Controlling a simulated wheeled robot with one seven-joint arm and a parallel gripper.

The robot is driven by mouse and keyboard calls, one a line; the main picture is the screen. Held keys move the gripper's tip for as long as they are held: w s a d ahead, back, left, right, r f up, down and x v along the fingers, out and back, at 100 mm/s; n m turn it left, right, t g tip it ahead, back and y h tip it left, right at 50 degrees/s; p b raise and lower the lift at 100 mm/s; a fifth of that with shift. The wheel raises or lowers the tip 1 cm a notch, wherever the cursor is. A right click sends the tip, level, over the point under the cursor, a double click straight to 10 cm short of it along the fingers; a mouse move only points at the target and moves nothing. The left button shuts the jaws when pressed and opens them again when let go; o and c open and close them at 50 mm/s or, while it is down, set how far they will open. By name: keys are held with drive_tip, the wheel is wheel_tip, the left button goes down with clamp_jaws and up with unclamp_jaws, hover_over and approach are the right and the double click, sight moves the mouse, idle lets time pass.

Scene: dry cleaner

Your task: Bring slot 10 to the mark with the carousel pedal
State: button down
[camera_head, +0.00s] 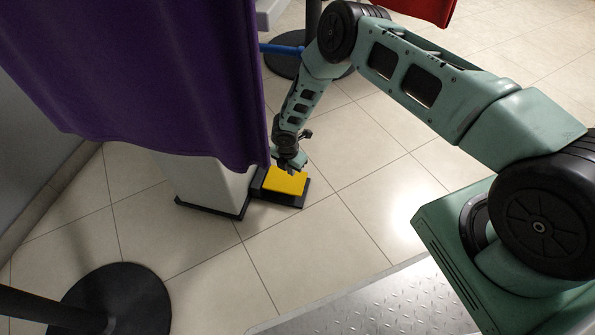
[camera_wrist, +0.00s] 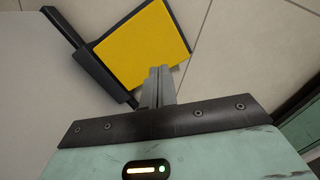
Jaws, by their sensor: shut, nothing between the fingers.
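The carousel pedal (camera_head: 285,182) is a yellow plate on a dark base, on the floor beside a pale box-like housing (camera_head: 205,184). In the wrist view the yellow pedal (camera_wrist: 143,45) lies just beyond my fingertips. My gripper (camera_head: 291,162) is shut and empty, pointing down above the pedal's back edge. In the wrist view its closed fingers (camera_wrist: 160,82) overlap the pedal's lower edge; I cannot tell whether they touch it. The carousel's slots, their numbers and the mark are not in view.
A purple hanging cloth (camera_head: 150,75) covers much of the upper left, in front of the housing. A dark round post base (camera_head: 115,300) stands at lower left, another (camera_head: 283,66) behind my arm. A metal tread plate (camera_head: 370,305) lies in front. Tiled floor is clear right of the pedal.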

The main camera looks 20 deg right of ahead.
sight(294, 182)
drive_tip(key=shift+w+d, duration=0.2)
drive_tip(key=shift+w, duration=0.15)
drive_tip(key=shift+w+d+f+b, duration=0.1)
drive_tip(key=shift+d+f+b, duration=0.05)
drive_tip(key=shift+f+b, duration=1.4)
drive_tip(key=shift+w+d+f+b, duration=0.15)
drive_tip(key=shift+f+b, duration=0.85)
drive_tip(key=shift+f, duration=0.95)
drive_tip(key=shift+s, duration=0.1)
